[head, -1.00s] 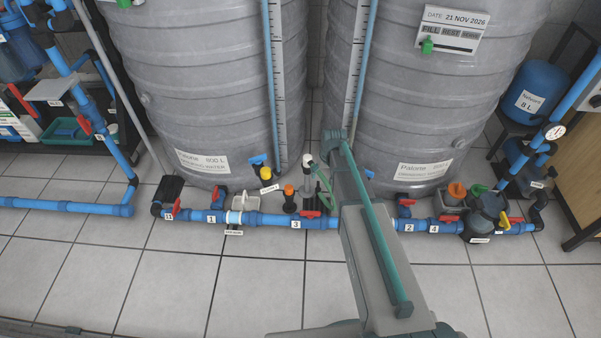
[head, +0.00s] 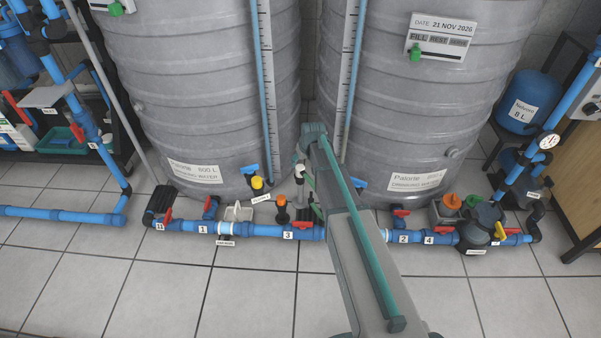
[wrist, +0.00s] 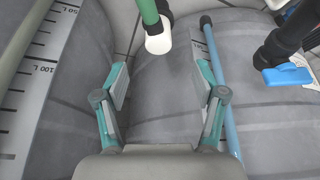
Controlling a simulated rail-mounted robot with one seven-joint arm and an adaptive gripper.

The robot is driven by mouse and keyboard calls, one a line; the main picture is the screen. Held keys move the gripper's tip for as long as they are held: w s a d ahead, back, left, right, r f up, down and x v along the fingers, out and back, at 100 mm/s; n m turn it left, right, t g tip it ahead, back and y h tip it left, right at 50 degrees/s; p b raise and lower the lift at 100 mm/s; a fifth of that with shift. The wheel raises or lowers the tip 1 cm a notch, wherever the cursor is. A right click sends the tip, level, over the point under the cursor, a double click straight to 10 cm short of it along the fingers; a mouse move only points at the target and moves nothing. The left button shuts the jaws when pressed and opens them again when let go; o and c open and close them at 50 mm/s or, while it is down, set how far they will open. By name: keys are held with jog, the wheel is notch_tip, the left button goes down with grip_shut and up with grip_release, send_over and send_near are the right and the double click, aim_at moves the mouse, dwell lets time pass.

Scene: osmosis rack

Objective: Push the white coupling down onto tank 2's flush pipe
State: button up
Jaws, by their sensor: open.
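A white coupling (wrist: 158,42) shows in the wrist view at the end of a green pipe (wrist: 149,12), beyond my fingertips. My gripper (wrist: 160,80) is open and empty, its two green-and-grey fingers well apart; the coupling lies ahead of the gap and looks clear of both. In the head view a small white-topped upright fitting (head: 300,169) stands between the two tanks, close beside my gripper; I cannot tell for sure that it is the same coupling. My arm's end hides most of the gripper there. The right tank (head: 415,120) stands behind my arm.
A blue pipe run (head: 262,231) with red-handled valves crosses the floor before the tanks. An orange-topped black fitting (head: 282,207) and a yellow-capped tap (head: 257,184) stand left of the gripper. In the wrist view a thin blue tube (wrist: 218,85) passes behind the right finger.

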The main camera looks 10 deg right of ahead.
aim_at(301, 168)
jog(key=b+x, duration=0.1)
jog(key=x, duration=0.3)
jog(key=shift+f, duration=0.1)
jog(key=b+x, duration=0.3)
jog(key=x, duration=0.2)
jog(key=shift+w+d, duration=0.1)
jog(key=shift+w, duration=0.1)
jog(key=shift+c, duration=0.3)
jog(key=c, duration=1.1)
